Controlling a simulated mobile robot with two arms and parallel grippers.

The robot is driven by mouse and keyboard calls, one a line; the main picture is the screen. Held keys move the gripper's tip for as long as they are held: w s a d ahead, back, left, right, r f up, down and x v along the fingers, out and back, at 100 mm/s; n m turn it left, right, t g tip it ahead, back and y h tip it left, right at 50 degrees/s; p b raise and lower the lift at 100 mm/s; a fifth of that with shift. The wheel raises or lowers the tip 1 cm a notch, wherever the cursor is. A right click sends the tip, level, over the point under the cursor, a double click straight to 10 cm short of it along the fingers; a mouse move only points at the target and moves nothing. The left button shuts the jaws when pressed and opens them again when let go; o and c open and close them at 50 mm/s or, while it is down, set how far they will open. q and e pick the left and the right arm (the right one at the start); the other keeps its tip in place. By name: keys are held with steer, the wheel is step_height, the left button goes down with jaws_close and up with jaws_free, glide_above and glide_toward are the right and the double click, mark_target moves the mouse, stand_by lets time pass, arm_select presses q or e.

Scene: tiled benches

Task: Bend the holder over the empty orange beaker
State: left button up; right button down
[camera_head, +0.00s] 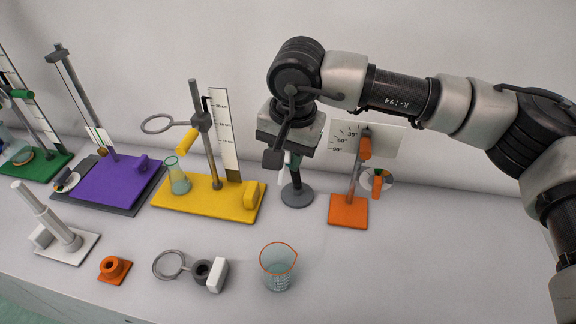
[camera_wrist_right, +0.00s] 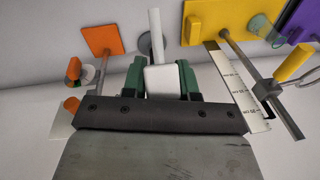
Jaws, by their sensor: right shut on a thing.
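The orange-rimmed beaker (camera_head: 278,268) stands upright on the bench near the front edge; I see no clear fill in it. My right gripper (camera_head: 290,162) is behind it, higher up, pointing down over a stand with a round grey base (camera_head: 297,196). In the right wrist view its green fingers (camera_wrist_right: 161,80) are shut on a white block (camera_wrist_right: 162,82) with a white rod (camera_wrist_right: 155,35), which I take to be the holder. The rod reaches toward the grey base, mostly hidden in the head view by the gripper. My left gripper is not in view.
An orange stand with an angle scale (camera_head: 348,210) is close on the right. A yellow stand (camera_head: 205,200) with a flask is on the left. The front right is clear.

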steer(key=shift+s+a+f+t+b, duration=0.15)
steer(key=shift+s+f+t+b, duration=0.55)
steer(key=shift+b, duration=0.95)
steer(key=shift+s+b, duration=0.15)
steer(key=shift+b, duration=0.15)
steer(key=s+f+t+b, duration=0.1)
steer(key=b, duration=0.2)
steer(key=s+f+t+b, duration=0.1)
steer(key=b, duration=0.2)
steer(key=shift+a+f+t+h+b, duration=0.1)
steer(key=shift+a+t+h+b, duration=0.15)
steer(key=shift+t+h+b, duration=0.05)
